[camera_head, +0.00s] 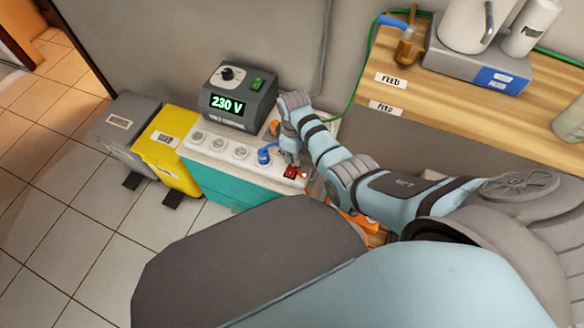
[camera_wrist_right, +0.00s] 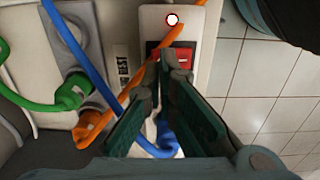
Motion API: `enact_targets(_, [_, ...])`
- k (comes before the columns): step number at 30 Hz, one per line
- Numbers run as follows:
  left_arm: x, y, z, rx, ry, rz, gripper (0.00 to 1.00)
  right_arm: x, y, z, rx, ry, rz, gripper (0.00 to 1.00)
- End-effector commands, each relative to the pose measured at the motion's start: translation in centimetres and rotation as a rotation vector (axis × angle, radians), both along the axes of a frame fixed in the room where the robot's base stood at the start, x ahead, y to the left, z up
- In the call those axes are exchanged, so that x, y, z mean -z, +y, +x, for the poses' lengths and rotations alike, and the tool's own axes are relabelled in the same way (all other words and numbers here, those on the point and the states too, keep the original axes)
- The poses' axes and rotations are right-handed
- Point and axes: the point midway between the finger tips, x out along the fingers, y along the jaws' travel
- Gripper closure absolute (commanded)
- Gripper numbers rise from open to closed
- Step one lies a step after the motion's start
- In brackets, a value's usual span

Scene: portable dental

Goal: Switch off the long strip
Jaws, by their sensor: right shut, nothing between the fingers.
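The long white strip (camera_head: 212,155) lies along the top of a teal box, with a row of round sockets. A blue plug (camera_head: 264,156) sits toward its right end. Its red switch (camera_head: 289,173) is at the right end, with a small glowing lamp (camera_head: 303,174) beside it. In the right wrist view the red switch (camera_wrist_right: 184,57) is in a dark frame, and the lamp (camera_wrist_right: 172,19) is lit. My right gripper (camera_head: 291,160) is shut and empty, pointing down. Its fingertips (camera_wrist_right: 167,58) are at the switch's edge and hide part of it; contact cannot be told. My left gripper is not in view.
Blue and orange cables (camera_wrist_right: 91,68) cross close to the fingers. A grey unit reading 230 V (camera_head: 236,97) stands behind the strip. Yellow (camera_head: 165,150) and grey bins are at left. A wooden shelf (camera_head: 448,110) with a scale is at right.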

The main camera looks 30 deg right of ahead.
Motion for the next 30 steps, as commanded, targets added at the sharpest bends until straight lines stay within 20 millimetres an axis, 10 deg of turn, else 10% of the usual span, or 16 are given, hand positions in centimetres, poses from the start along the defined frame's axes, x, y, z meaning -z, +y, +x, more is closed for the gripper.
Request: enact_targets(30, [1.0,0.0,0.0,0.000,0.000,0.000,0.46,1.4,0.0,0.0,0.000,0.000,0.000,1.00])
